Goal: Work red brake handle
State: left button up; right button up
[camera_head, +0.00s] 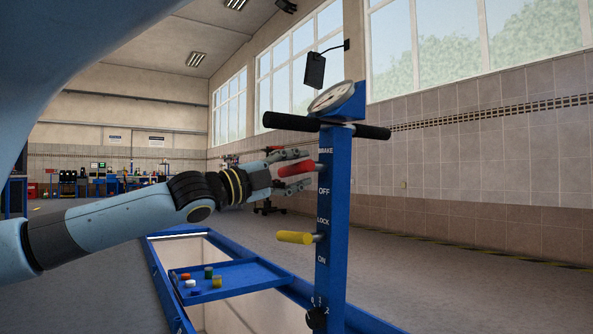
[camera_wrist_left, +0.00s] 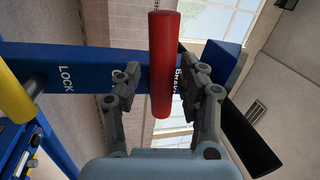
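The red brake handle (camera_head: 297,169) sticks out to the left from a blue upright post (camera_head: 334,220), beside the words BRAKE and OFF. My left gripper (camera_head: 303,168) is open, with one finger above the handle and one below it. In the left wrist view the red handle (camera_wrist_left: 164,62) lies between the two spread fingers of my left gripper (camera_wrist_left: 160,80), with a visible gap on each side. The handle's near end reaches in between the fingers. My right gripper is not in view.
A yellow handle (camera_head: 295,237) sits lower on the post, by LOCK. A black crossbar (camera_head: 291,122) and a round dial (camera_head: 333,99) top the post. A blue tray (camera_head: 240,279) with several small coloured pieces lies below my left arm.

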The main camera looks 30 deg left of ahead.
pick_arm(q)
jog(key=shift+d+r, duration=0.15)
jog(key=shift+d, duration=0.05)
dwell(0.3)
